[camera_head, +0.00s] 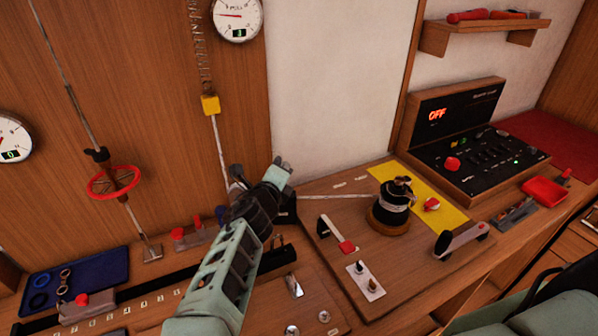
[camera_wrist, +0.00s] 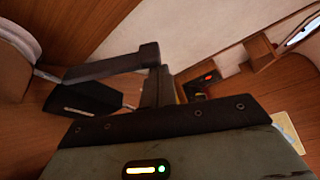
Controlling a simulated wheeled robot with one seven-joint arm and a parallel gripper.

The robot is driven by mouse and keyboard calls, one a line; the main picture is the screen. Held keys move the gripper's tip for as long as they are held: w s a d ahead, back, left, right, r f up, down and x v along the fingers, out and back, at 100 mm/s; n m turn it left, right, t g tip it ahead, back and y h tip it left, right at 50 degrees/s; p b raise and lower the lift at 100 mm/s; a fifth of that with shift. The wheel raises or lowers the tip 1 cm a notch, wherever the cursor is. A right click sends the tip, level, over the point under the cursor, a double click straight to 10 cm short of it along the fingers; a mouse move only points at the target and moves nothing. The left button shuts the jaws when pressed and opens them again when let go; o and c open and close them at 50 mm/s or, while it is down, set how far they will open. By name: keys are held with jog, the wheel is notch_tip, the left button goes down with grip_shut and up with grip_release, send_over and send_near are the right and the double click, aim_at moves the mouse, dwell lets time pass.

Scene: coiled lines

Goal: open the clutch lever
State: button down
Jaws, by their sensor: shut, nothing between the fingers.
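A lever with a red grip (camera_head: 346,246) and a dark pivot stands on the left part of the wooden winch board (camera_head: 412,262). A second, grey lever (camera_head: 462,239) with a black knob stands at the board's right. No readable label shows which is the clutch lever. The black winch drum (camera_head: 394,202) sits between them, with a line reaching it from the left. My gripper (camera_head: 281,167) is above and left of the board, apart from both levers. It is shut and empty; its fingertips are hard to make out. Dark gripper parts (camera_wrist: 158,84) show in the wrist view.
A control panel (camera_head: 437,115) reading OFF stands at the back right, below a shelf (camera_head: 483,34). A red knob (camera_head: 432,204) is on a yellow plate. A red ring (camera_head: 113,182) and a blue tray (camera_head: 65,286) are at left.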

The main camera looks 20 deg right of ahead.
jog(key=w+a+r+n+t+h, duration=0.1)
jog(key=w+a+n, duration=0.1)
jog(key=a+n, duration=0.4)
jog(key=shift+a+r+n+t+h, duration=0.15)
jog(key=shift+a+n+t+h, duration=0.15)
jog(key=shift+a, duration=1)
